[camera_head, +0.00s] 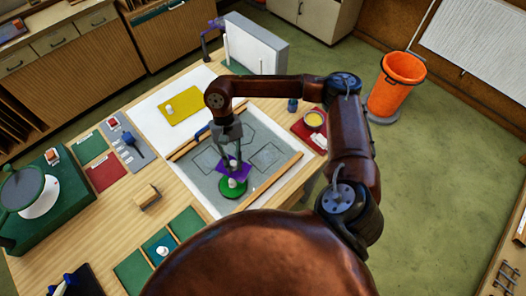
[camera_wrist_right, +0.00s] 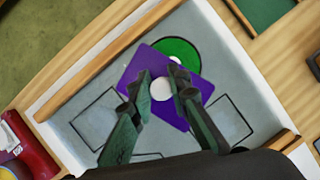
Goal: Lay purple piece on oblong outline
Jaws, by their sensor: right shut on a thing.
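The purple piece (camera_head: 244,170) is a flat four-sided plate with a round white knob. My right gripper (camera_head: 233,168) is shut on that knob, as the right wrist view (camera_wrist_right: 162,86) shows. The purple piece (camera_wrist_right: 150,65) hangs over the grey panel (camera_wrist_right: 190,22) and partly covers a green round piece (camera_wrist_right: 180,47). Four-cornered outlines are drawn on the panel, one on the left (camera_wrist_right: 96,121) and one on the right (camera_wrist_right: 232,119) in the wrist view. The purple piece is over neither fully. My left gripper is not in view.
Wooden strips (camera_head: 274,181) border the panel. A yellow piece (camera_head: 182,107) with a white knob lies on a white sheet behind it. A red tray (camera_head: 303,133) with a yellow-filled cup stands right of the panel. A wooden block (camera_head: 147,196) stands on the left.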

